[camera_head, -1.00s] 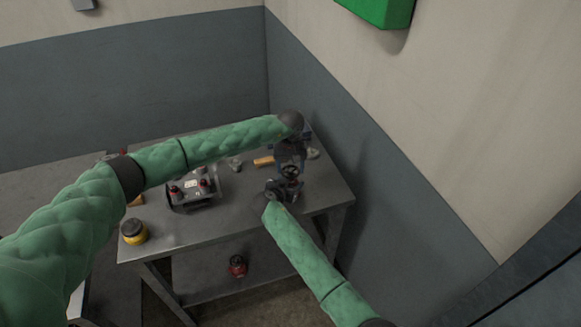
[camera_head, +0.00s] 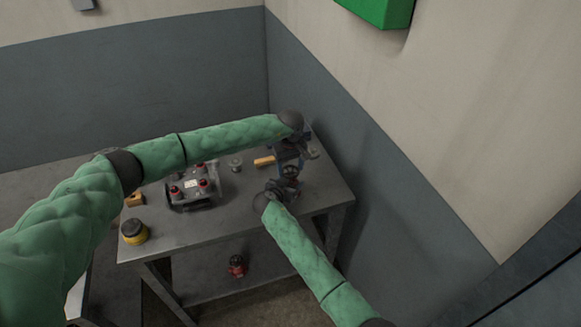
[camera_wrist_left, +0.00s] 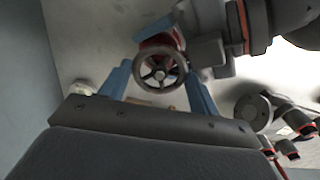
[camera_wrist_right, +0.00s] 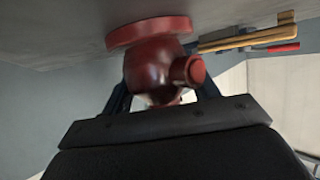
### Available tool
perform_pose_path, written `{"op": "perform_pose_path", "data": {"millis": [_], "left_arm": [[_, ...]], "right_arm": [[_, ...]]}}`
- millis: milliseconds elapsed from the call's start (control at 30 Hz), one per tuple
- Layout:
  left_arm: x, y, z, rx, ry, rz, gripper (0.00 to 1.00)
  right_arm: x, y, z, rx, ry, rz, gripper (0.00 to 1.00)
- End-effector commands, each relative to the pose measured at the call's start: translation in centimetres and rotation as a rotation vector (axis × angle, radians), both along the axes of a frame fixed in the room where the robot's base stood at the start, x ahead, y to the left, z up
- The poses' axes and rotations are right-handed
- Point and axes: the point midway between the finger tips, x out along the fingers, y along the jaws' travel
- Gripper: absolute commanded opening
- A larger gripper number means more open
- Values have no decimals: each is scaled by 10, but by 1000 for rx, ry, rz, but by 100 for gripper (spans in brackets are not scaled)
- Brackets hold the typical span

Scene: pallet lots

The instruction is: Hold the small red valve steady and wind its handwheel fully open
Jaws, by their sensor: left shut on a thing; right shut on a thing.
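The small red valve (camera_wrist_right: 150,72) fills the middle of the right wrist view, its round flange against the table top. My right gripper (camera_head: 280,187) is shut on the valve's body, with a dark blue finger on either side. The valve's dark, spoked handwheel (camera_wrist_left: 161,87) faces the left wrist camera, with some red body (camera_wrist_left: 160,40) behind it. My left gripper (camera_head: 289,158) comes from above and is shut on the handwheel, its blue fingers on either side of the rim. In the head view the grippers hide most of the valve.
The grey table (camera_head: 235,222) also bears a tray-like unit (camera_head: 194,207) with red-topped parts, a yellow-and-black round item (camera_head: 133,232) and a small grey fitting (camera_head: 235,164). A red item (camera_head: 237,265) stands on the lower shelf. Walls close in behind and at the right.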

Motion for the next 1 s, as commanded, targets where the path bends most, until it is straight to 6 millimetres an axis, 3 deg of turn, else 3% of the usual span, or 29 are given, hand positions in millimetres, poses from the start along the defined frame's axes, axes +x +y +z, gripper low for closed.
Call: {"op": "perform_pose_path", "data": {"millis": [33,67,167,567,1000], "left_arm": [[0,0,0,0,0,-1,39],[0,0,0,0,0,-1,64],[0,0,0,0,0,-1,84],[0,0,6,-1,-1,-2,84],[0,0,82,-1,-3,-3,84]], "right_arm": [[-1,-1,-4,-1,5,-1,0],[-1,-1,-4,-1,5,-1,0],[-1,-1,-4,-1,5,-1,0],[-1,-1,-4,-1,5,-1,0],[-1,-1,-4,-2,6,0,0]]}}
